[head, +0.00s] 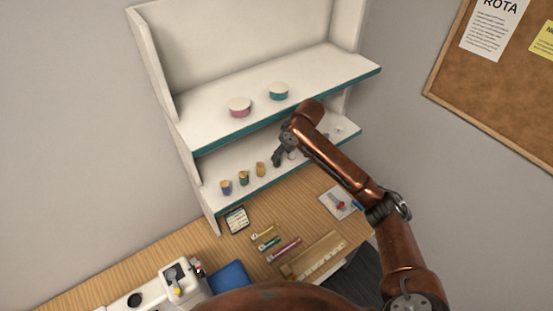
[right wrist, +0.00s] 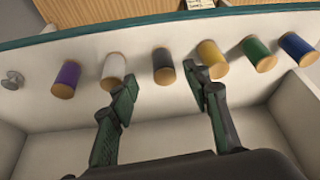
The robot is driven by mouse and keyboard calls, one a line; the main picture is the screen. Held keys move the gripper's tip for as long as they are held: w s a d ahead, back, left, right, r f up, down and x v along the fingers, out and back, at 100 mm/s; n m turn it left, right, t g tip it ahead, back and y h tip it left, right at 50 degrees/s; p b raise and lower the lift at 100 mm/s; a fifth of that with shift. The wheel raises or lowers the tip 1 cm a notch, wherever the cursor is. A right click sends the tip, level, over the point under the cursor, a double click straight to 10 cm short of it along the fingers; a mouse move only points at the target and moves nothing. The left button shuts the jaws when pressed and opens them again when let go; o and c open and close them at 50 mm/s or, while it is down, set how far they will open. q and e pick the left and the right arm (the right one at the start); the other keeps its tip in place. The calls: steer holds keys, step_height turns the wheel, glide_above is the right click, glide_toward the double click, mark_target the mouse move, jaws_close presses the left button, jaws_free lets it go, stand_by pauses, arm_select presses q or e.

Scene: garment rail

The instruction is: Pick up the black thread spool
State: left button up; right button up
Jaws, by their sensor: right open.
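The black thread spool (right wrist: 164,67) is dark grey-black with a tan end. In the right wrist view it stands in the row of spools on the white shelf, between the white spool (right wrist: 114,71) and the yellow spool (right wrist: 210,59). My right gripper (right wrist: 162,82) is open and empty. Its fingertips are spread to either side of the black spool, with the spool just beyond them. In the head view my right gripper (head: 283,155) reaches onto the lower shelf, and the black spool cannot be made out behind it. My left gripper is not in view.
A purple spool (right wrist: 66,79), green spool (right wrist: 259,54) and blue spool (right wrist: 297,48) share the row. The left fingertip is near the white spool, the right near the yellow. The upper shelf (head: 330,75) holds two round tubs above. A wooden table (head: 130,270) lies below.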

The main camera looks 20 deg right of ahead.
mark_target(278, 167)
steer(key=p+x, duration=0.2)
steer(key=x, duration=0.2)
steer(key=shift+a+f, duration=0.1)
steer(key=shift+a, duration=0.1)
steer(key=shift+a+f, duration=0.1)
steer(key=shift+f, duration=0.35)
steer(key=shift+w, duration=0.1)
steer(key=c, duration=1)
steer(key=shift+c, duration=0.3)
